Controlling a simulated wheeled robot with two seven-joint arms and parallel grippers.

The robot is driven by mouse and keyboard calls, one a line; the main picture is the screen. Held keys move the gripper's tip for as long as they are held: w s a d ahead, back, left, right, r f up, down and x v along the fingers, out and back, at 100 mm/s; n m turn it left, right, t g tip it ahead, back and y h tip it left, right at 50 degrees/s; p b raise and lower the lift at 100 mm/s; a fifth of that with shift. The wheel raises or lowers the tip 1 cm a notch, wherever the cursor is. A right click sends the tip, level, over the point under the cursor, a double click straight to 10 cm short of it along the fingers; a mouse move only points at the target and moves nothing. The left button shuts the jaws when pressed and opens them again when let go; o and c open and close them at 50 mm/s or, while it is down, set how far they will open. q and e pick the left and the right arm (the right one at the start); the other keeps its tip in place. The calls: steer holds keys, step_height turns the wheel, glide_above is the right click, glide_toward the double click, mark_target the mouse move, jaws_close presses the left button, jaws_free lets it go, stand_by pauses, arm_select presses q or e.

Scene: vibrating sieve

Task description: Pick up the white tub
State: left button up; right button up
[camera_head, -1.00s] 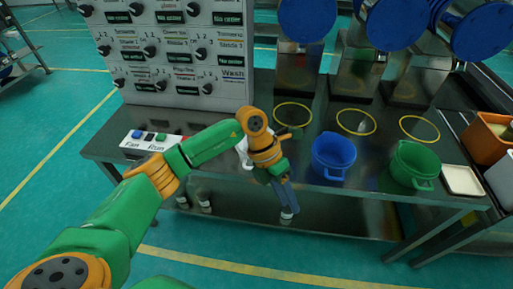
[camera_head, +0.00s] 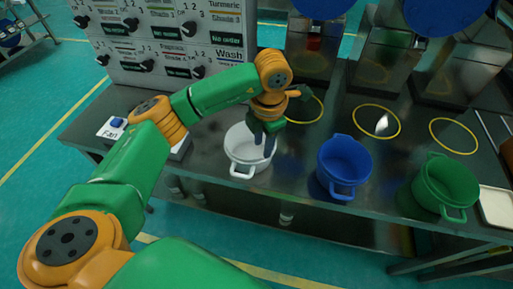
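The white tub (camera_head: 240,149) stands upright on the steel table, left of the blue tub, with a handle toward the front. My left gripper (camera_head: 266,150) points down at the tub's right side, with its fingers at or over the rim. Whether the fingers touch the tub or are closed on it is not clear. The upper right of the tub is hidden by the gripper. My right gripper is not in view.
A blue tub (camera_head: 344,167) and a green tub (camera_head: 444,187) stand to the right on the table (camera_head: 392,215). Yellow rings mark spots behind them. A control panel (camera_head: 165,40) with knobs stands at the back left. A pale tray (camera_head: 497,206) lies at the right.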

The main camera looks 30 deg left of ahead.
arm_select(q)
steer(key=b, duration=0.3)
glide_toward(259, 171)
steer(key=shift+d+f, duration=0.15)
steer(key=shift+f, duration=0.7)
steer(key=f, duration=0.2)
steer(key=f+p, duration=0.1)
steer(key=f, duration=0.3)
steer(key=shift+w+a, duration=0.3)
steer(key=shift+a, duration=0.1)
jaws_close()
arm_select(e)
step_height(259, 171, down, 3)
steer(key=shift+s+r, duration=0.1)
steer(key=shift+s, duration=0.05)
